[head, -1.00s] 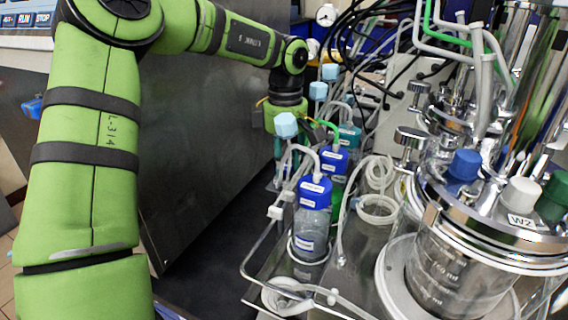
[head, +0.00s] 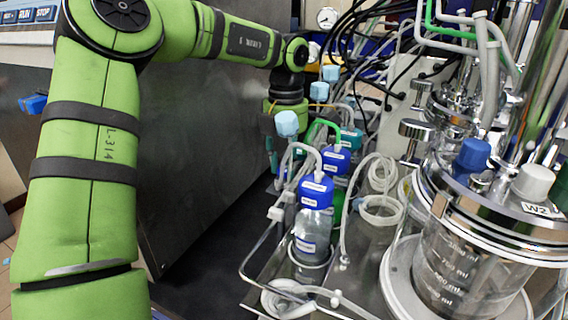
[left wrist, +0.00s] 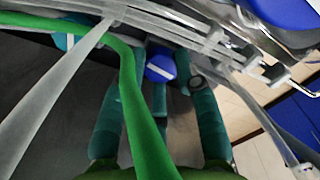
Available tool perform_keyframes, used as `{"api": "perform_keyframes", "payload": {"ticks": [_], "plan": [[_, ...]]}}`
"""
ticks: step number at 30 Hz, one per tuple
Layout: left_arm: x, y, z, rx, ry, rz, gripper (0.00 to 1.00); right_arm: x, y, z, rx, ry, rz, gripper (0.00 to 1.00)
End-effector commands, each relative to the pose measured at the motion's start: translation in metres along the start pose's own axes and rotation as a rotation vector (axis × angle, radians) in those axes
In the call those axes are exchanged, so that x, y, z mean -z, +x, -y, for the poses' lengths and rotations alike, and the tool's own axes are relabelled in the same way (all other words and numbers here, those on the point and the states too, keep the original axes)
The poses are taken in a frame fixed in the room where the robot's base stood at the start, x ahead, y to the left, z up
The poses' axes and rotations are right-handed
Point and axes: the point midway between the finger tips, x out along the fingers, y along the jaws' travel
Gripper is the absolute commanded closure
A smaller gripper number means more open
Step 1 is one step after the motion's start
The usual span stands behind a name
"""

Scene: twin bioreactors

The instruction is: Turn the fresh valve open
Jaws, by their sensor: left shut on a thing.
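My left gripper (left wrist: 160,90) points at a small blue round knob (left wrist: 160,66) with a white bar across it, in the upper middle of the left wrist view. Its teal fingers reach to either side of the knob and close on it; the exact contact is partly hidden. I cannot read a label, so I cannot tell from markings whether this knob is the fresh valve. In the head view the left gripper (head: 272,152) is beside the dark cabinet, behind a pale blue knob (head: 286,123), and the held knob is hidden. My right gripper is in neither view.
A green tube (left wrist: 132,80) and clear tubing cross close before the left gripper. Blue-capped bottles (head: 316,192) stand in a metal rack to its right in the head view. A glass bioreactor (head: 460,262) stands at right. A dark panel (head: 205,150) borders the left.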

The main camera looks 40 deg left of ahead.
Motion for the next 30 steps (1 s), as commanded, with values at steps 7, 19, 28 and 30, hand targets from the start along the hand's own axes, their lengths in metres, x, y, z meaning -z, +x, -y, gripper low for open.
{"api": "perform_keyframes", "payload": {"ticks": [7,19,28,30], "plan": [[-0.0016,0.0023,0.0018,0.008,-0.161,0.003,1.00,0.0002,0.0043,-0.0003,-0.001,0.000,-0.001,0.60],[-0.0025,0.0005,0.0008,0.007,-0.274,0.008,1.00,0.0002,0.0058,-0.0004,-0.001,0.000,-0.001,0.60],[-0.0031,-0.0006,0.0002,0.005,-0.280,0.011,1.00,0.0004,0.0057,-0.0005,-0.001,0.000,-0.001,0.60],[-0.0032,-0.0009,0.0001,0.004,-0.279,0.012,1.00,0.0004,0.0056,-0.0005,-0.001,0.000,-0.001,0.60]]}}
